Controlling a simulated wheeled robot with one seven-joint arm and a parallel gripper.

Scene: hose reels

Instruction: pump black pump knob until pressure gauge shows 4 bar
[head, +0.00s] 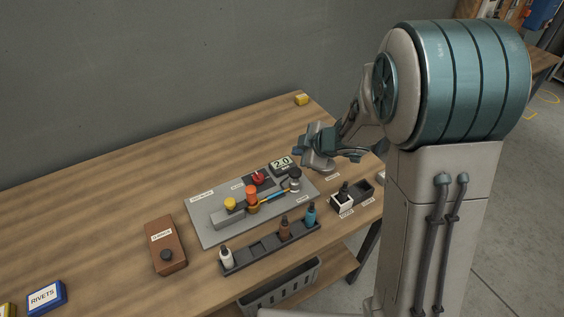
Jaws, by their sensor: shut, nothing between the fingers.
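A grey plate (208,238) lies on the wooden table and carries the pump parts. The black pump knob (295,173) appears to be the dark top of the small upright cylinder at the plate's right end. The pressure gauge (282,163), a small display at the plate's back edge, seems to read 2.0. A blue hose piece (275,195) runs between the cylinder and an orange-topped fitting (251,194). My gripper (310,164) is shut and empty, above and just right of the knob. I cannot tell whether it touches the knob.
A yellow knob (230,204) and a red knob (258,178) are on the plate. A dark rack (268,245) with bottles stands in front. A brown box (160,233) is left, a two-part bin (342,206) right. The table's back left is clear.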

